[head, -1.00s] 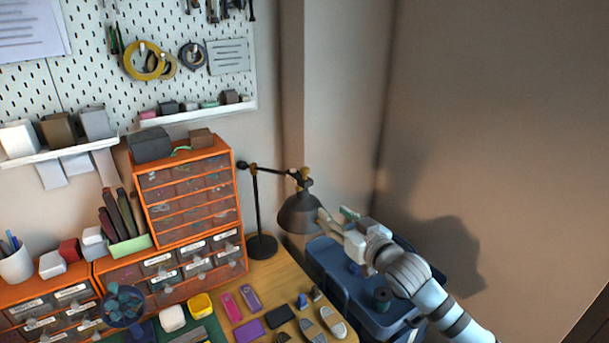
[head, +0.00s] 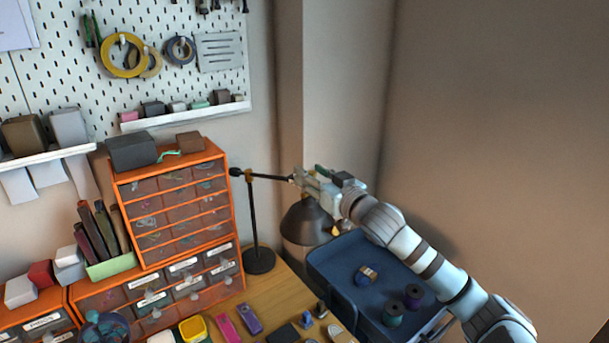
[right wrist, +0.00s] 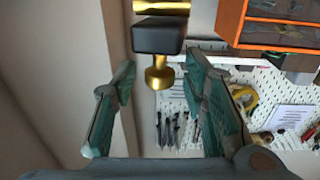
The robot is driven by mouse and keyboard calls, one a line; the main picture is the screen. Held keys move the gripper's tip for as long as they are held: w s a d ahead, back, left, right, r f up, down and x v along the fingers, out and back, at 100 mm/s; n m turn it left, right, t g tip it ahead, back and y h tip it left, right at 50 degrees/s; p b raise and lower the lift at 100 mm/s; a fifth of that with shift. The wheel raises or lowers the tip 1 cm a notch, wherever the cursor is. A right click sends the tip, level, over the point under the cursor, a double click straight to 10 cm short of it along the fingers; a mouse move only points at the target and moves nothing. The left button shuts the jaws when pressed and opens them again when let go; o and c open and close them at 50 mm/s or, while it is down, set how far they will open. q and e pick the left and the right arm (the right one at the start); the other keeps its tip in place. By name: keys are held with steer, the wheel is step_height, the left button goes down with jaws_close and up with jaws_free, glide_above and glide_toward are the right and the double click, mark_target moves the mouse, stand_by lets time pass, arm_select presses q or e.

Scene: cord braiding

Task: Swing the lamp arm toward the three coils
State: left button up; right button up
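The desk lamp stands at the back of the wooden table, with a dark upright post (head: 252,215), a thin arm (head: 270,177) reaching right and a grey shade (head: 303,224) hanging down. My right gripper (head: 303,184) is at the arm's outer end, above the shade, and hides that joint. In the right wrist view my right gripper (right wrist: 158,78) is open, with a black block and gold knob (right wrist: 157,72) between its fingers, showing gaps on both sides. My left gripper is out of view.
An orange drawer cabinet (head: 228,170) stands left of the lamp post. A pegboard (head: 75,75) with tape rolls is behind. Small items, including a pink one (head: 227,326), lie on the table (head: 268,293). A bare wall (head: 490,130) is at right.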

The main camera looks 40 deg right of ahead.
steer(key=shift+a+r, duration=0.15)
steer(key=shift+c, duration=0.6)
steer(key=shift+a, duration=0.1)
steer(key=c, duration=0.3)
steer(key=shift+w, duration=0.2)
jaws_close()
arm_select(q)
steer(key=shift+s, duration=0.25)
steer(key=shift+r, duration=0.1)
arm_select(e)
steer(key=shift+a, duration=0.1)
